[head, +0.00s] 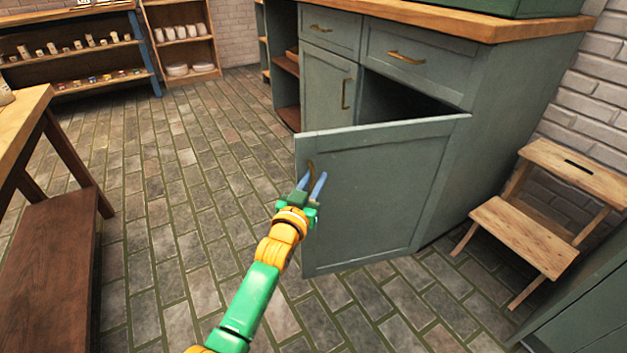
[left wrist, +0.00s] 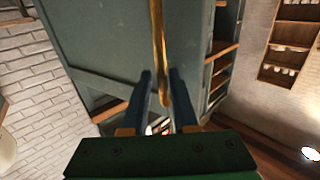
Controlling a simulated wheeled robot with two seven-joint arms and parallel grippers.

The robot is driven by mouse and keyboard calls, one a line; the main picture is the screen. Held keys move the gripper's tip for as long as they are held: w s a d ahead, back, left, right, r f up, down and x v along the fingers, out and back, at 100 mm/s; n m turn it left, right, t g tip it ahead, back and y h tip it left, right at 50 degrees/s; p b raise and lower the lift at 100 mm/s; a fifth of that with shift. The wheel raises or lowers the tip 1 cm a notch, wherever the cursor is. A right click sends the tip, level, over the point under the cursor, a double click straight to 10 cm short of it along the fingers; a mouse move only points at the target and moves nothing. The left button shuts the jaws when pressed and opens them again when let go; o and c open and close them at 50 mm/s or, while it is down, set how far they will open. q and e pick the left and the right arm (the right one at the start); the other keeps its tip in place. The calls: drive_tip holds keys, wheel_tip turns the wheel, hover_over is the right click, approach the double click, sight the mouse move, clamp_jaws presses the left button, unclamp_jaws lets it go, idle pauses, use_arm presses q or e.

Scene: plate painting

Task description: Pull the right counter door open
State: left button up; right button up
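The right counter door (head: 385,200) is a grey-green panel, swung wide open from the counter. Its outer face is toward my left arm. Its brass handle (head: 311,167) is near the door's free edge. My left gripper (head: 313,180) is at this handle, with one finger on either side. In the left wrist view, the brass handle (left wrist: 158,45) runs down between the fingers of the left gripper (left wrist: 161,80). A gap shows between the fingers, so they look open around the handle; whether one touches it is unclear. My right gripper is not in view.
Behind the door is the dark opening of the counter (head: 480,95). The closed left door (head: 328,88) stands beside it. A wooden step stool (head: 530,235) is right of the open door. A wooden table (head: 20,130) is at the left. The tiled floor between is clear.

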use_arm(q)
drive_tip(key=p+v, duration=0.2)
drive_tip(key=shift+s+a+r, duration=0.1)
drive_tip(key=shift+s+a, duration=0.05)
drive_tip(key=shift+s, duration=0.2)
drive_tip(key=p+v, duration=0.2)
drive_tip(key=v, duration=0.2)
drive_tip(key=shift+s, duration=0.2)
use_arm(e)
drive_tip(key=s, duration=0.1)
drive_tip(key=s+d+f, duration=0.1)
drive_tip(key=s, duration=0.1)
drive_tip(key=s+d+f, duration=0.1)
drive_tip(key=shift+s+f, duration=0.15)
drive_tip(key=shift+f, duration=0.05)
